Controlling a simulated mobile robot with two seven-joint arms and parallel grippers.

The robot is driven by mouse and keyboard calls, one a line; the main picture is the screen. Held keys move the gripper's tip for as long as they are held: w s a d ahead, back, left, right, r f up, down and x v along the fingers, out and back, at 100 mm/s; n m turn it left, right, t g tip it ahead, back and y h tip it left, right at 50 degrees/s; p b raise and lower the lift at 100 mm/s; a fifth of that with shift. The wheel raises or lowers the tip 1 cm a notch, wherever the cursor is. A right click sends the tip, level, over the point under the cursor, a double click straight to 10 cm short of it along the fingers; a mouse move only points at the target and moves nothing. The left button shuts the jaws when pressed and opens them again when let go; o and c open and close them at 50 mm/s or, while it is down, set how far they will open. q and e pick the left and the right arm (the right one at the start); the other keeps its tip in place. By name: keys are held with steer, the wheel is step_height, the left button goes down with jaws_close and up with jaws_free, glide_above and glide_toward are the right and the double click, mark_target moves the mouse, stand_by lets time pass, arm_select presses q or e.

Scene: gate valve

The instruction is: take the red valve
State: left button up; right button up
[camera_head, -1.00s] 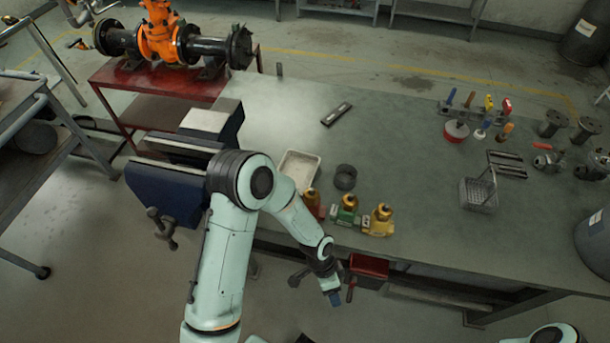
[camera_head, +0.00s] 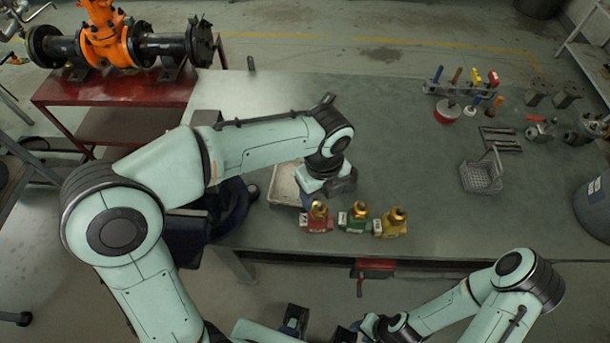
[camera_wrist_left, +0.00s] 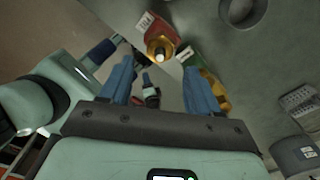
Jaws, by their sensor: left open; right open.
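The red valve (camera_head: 318,218), with a brass top, stands at the table's front edge, leftmost in a row of three. The green valve (camera_head: 356,219) and yellow valve (camera_head: 393,222) stand to its right. My left gripper (camera_head: 308,196) is above and just behind the red valve; its fingers are mostly hidden by the wrist in the head view. In the left wrist view its blue fingers (camera_wrist_left: 158,66) are spread and empty, with the red valve (camera_wrist_left: 156,36) beyond the tips, apart from them. My right gripper (camera_head: 350,328) is low, in front of the table, partly hidden.
A pale tray (camera_head: 284,184) lies left of the valves, partly behind my arm. A wire basket (camera_head: 482,176) and tool rack (camera_head: 462,90) stand right. An orange gate valve (camera_head: 105,40) is on a red cart at upper left. The table's middle is clear.

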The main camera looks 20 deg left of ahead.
mark_target(319, 204)
arm_select(q)
steer(key=shift+w+a+f, duration=0.1)
steer(key=shift+a, duration=0.1)
steer(key=shift+d+f+b, duration=0.2)
steer(key=shift+f+b, duration=0.15)
steer(key=shift+f, duration=0.3)
step_height(319, 204, down, 3)
steer(key=b, duration=0.3)
steer(key=shift+f, duration=0.1)
steer(key=shift+f+b, duration=0.6)
steer(key=shift+f, duration=0.55)
arm_select(e)
steer(key=f, duration=0.1)
steer(key=s+f, duration=0.1)
steer(key=f, duration=0.1)
steer(key=s+f, duration=0.1)
steer(key=f, duration=0.1)
steer(key=shift+a+f, duration=0.1)
steer(key=shift+f, duration=0.05)
steer(key=shift+r, duration=0.2)
arm_select(q)
steer(key=c, duration=1.1)
